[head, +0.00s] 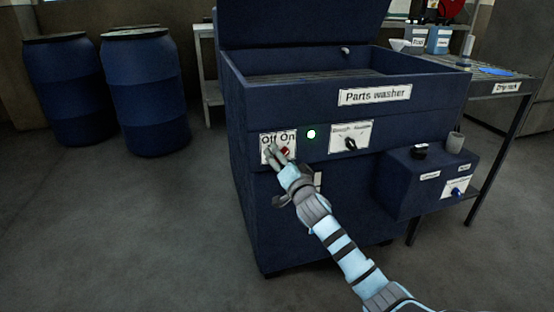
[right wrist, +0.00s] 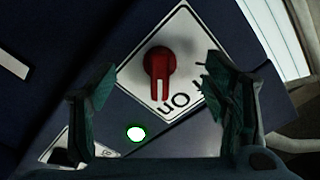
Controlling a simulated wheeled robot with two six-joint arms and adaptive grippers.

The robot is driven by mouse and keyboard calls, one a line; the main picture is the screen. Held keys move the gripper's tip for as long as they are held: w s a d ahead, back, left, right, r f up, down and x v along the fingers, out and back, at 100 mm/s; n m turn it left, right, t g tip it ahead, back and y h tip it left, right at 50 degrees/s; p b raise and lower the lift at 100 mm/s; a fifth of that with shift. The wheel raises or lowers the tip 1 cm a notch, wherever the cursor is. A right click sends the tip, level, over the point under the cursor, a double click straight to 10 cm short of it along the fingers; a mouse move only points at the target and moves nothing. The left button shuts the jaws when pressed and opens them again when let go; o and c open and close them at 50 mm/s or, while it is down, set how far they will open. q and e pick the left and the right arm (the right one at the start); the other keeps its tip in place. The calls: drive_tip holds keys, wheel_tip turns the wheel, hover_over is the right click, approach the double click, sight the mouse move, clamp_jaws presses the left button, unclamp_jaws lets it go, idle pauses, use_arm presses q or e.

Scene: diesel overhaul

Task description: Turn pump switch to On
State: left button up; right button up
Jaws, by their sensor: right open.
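The pump switch is a red knob (right wrist: 160,72) on a white plate (right wrist: 135,78) marked Off and On. In the right wrist view the knob's white line points down, toward the On word; the Off word is mostly hidden by a finger. In the head view the plate (head: 265,148) sits on the front of the parts washer (head: 290,98), and the knob (head: 285,150) is partly covered by my gripper. My right gripper (head: 277,156) is open at the switch, its fingers (right wrist: 168,98) on either side of the knob with gaps visible. My left gripper is not in view.
A green lamp (head: 311,134) is lit right of the switch. Beyond it is a second plate with a black knob (head: 351,144). A blue box (head: 410,185) juts out at the lower right. Two blue drums (head: 144,95) stand at the left; the floor before them is clear.

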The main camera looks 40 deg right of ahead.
drive_tip(key=p+v, duration=0.1)
drive_tip(key=v, duration=0.6)
idle(0.3)
